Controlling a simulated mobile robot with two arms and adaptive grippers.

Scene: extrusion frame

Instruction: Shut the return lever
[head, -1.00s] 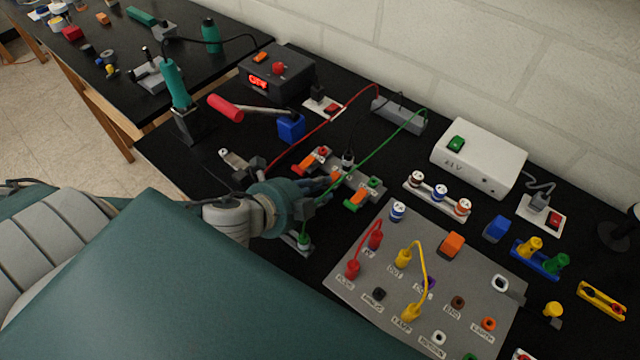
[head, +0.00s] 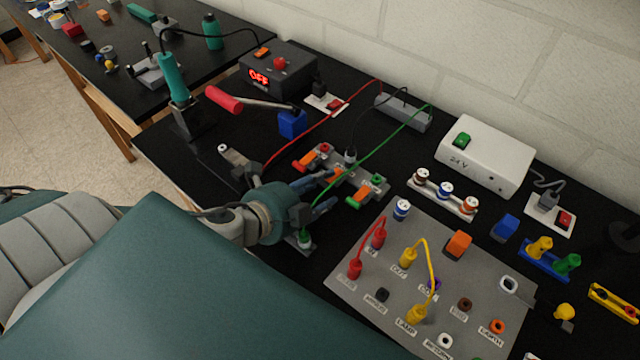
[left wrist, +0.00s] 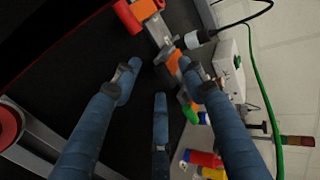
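A grey lever block (head: 340,176) lies on the black bench in the head view. I cannot tell which is the return lever. A black lead enters the middle; red and green leads run close by. My left gripper (head: 328,194) is just left of and in front of the block, empty. In the left wrist view its blue fingers (left wrist: 160,90) are spread, with the block (left wrist: 158,32) beyond them and the orange lever (left wrist: 173,62) near the right finger. My right gripper is not visible.
A grey socket panel (head: 350,285) with plugs lies in front right of the block. A small grey clamp-like piece (head: 240,160) lies left.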

